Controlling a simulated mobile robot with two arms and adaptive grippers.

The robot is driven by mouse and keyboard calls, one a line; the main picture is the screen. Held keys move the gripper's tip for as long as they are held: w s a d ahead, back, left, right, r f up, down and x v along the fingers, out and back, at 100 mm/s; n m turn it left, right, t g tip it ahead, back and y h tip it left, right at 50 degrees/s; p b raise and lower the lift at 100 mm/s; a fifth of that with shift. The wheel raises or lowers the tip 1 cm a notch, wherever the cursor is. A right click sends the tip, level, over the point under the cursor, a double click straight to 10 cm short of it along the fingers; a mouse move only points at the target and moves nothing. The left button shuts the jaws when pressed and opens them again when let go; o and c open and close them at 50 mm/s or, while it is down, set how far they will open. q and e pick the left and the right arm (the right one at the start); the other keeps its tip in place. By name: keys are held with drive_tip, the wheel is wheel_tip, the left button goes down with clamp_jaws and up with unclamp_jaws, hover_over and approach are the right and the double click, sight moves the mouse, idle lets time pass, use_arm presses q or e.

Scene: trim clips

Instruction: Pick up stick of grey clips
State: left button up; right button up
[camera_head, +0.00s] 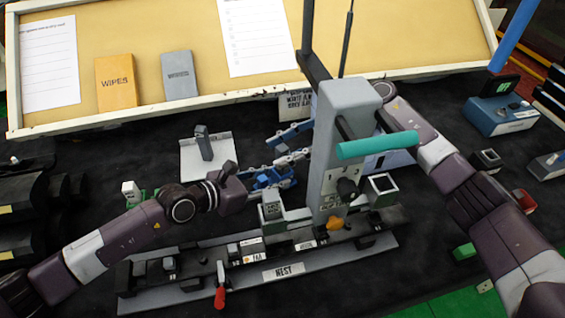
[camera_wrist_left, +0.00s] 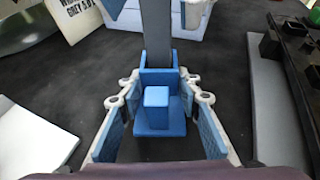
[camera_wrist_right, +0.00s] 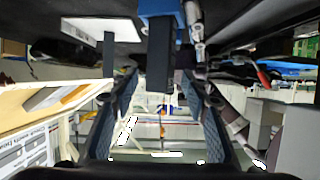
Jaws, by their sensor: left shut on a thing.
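A dark grey bar (camera_wrist_left: 157,42) with a blue block (camera_wrist_left: 154,122) at its near end shows in the left wrist view; single clips cannot be made out. My left gripper (camera_head: 277,174) is shut on the blue block, over the dark table beside the grey press column. In the right wrist view the grey bar (camera_wrist_right: 160,62) reaches between the fingers of my right gripper (camera_wrist_right: 159,88). These fingers are spread, with gaps visible beside the bar. In the head view my right gripper (camera_head: 284,146) is just above the left one, partly hidden behind the column.
The grey column (camera_head: 340,165) with a teal handle (camera_head: 378,145) stands close to both grippers. The long NEST fixture (camera_head: 345,262) lies in front. A light plate (camera_head: 222,150) with a grey upright piece is at left. A tan board (camera_head: 150,40) edges the back.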

use_arm(q)
drive_tip(key=shift+f, duration=0.1)
use_arm(e)
clamp_jaws()
drive_tip(key=shift+r, duration=0.1)
wheel_tip(320, 180, up, 10)
drive_tip(key=shift+f, duration=0.1)
idle(0.4)
use_arm(q)
drive_tip(key=o, duration=1.3)
drive_tip(key=v, duration=1.2)
drive_tip(key=shift+w, duration=0.1)
